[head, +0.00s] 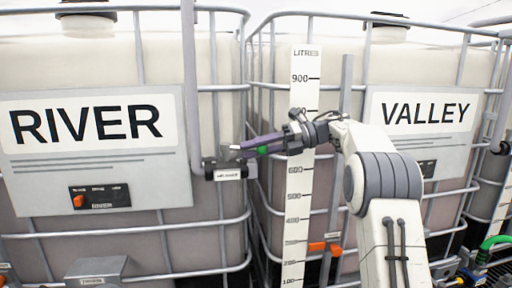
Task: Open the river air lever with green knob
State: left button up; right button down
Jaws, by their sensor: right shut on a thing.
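The green knob (263,150) shows between the fingers of my right gripper (247,149). The gripper reaches in from the right and is shut on the knob. The river air valve is a black body with a small white label (229,174), at the foot of a grey vertical pipe (191,85) on the right side of the RIVER tote. The lever itself is mostly hidden by the fingers, so its exact angle cannot be told. My left gripper is not in view.
The caged RIVER tote (90,215) fills the left, with an orange switch (78,202) on its sign panel. The caged VALLEY tote (430,195) stands right. A white litre scale (297,215) and an orange handle (318,247) are between, below my arm.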

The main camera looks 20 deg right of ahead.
jog(key=shift+f, duration=0.1)
jog(key=c, duration=0.8)
grip_release()
jog(key=shift+c, duration=0.2)
jog(key=p+v, duration=0.2)
jog(key=v, duration=0.8)
jog(key=shift+d+p, duration=0.2)
jog(key=shift+p, duration=0.15)
